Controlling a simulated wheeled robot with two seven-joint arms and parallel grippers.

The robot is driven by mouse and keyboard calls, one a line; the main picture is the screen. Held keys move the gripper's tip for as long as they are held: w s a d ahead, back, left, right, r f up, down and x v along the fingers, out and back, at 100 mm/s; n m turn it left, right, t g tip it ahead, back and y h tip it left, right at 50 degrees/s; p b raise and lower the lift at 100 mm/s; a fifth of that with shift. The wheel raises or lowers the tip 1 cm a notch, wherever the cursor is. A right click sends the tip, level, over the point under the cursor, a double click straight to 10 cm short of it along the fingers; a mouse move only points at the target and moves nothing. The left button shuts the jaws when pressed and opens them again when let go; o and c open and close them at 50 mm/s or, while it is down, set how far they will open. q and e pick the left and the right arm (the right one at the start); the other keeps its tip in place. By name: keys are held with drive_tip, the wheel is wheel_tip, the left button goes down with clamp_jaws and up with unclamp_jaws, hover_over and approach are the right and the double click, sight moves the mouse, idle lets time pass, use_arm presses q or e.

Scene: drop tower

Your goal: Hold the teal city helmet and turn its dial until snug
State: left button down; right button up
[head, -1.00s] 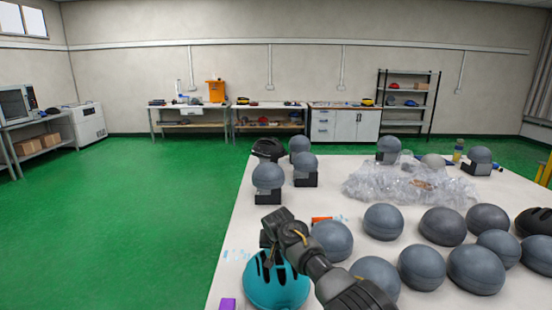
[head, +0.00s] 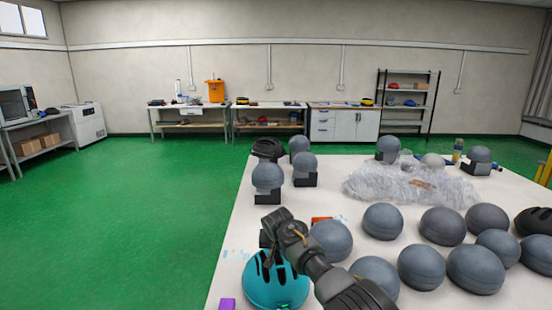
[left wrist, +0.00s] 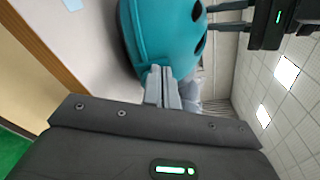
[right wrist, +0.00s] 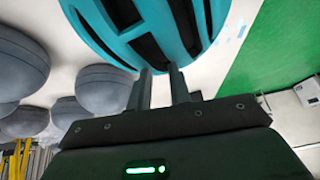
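The teal city helmet (head: 268,292) sits at the near left of the white table, its dark vents upward. In the left wrist view the helmet (left wrist: 150,35) meets the tips of my left gripper (left wrist: 162,78), whose fingers are close together on its rim. The left gripper is hidden in the head view. My right gripper (head: 270,228) is over the far side of the helmet. In the right wrist view its fingers (right wrist: 160,74) are apart, with tips close to the edge of the helmet (right wrist: 145,25); contact cannot be told. I cannot see the dial.
Several grey headforms (head: 383,222) crowd the table to the right of my right arm. Others stand on black bases (head: 268,197) farther back. Clear plastic wrap (head: 400,184) lies behind. A purple block (head: 227,304) is left of the helmet. An orange item (head: 321,219) lies beyond it.

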use_arm(q)
drive_tip(key=shift+d, duration=0.15)
idle(0.3)
drive_tip(key=shift+r, duration=0.2)
drive_tip(key=shift+a+r, duration=0.15)
drive_tip(key=shift+a, duration=0.1)
drive_tip(key=s, duration=0.6)
drive_tip(key=shift+d, duration=0.4)
drive_tip(key=shift+n+y, duration=0.3)
drive_tip(key=shift+y, duration=0.2)
drive_tip(key=shift+w+a+f, duration=0.25)
drive_tip(key=shift+w+f, duration=0.1)
drive_tip(key=shift+w, duration=0.6)
drive_tip(key=shift+w+a+f, duration=0.25)
drive_tip(key=shift+w+f, duration=0.1)
drive_tip(key=shift+w, duration=0.6)
drive_tip(key=shift+w+a+f, duration=0.25)
drive_tip(key=shift+w+f, duration=0.1)
drive_tip(key=shift+w, duration=0.6)
